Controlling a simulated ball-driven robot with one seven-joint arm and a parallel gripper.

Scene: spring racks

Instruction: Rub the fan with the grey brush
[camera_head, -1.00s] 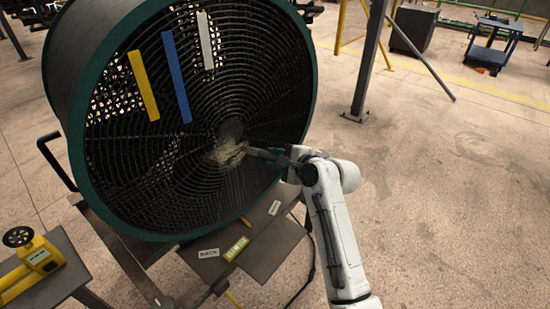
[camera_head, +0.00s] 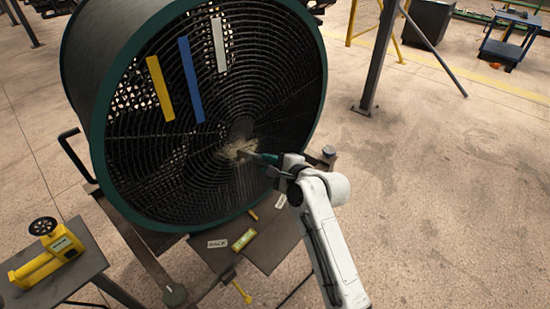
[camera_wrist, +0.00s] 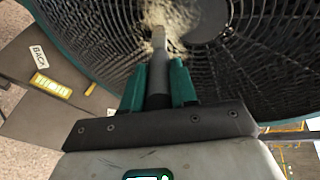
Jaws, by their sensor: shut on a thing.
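The fan (camera_head: 150,190) is a large round drum with a green rim and a black wire grille. Its grille also fills the top of the wrist view (camera_wrist: 90,45). My gripper (camera_head: 268,158) is in front of the grille, just right of and below the hub. In the wrist view my gripper's green fingers (camera_wrist: 160,88) are shut on the grey brush (camera_wrist: 158,72), whose far end points at the grille. A pale tan dusty patch (camera_wrist: 180,17) lies by the hub, at the brush's far end. Whether the tip touches the grille is unclear.
Yellow, blue and white strips hang on the fan's upper grille. A plate below holds a BACK label (camera_head: 217,244) and a yellow level (camera_head: 243,240). A yellow tool (camera_head: 48,250) sits on a stand at lower left.

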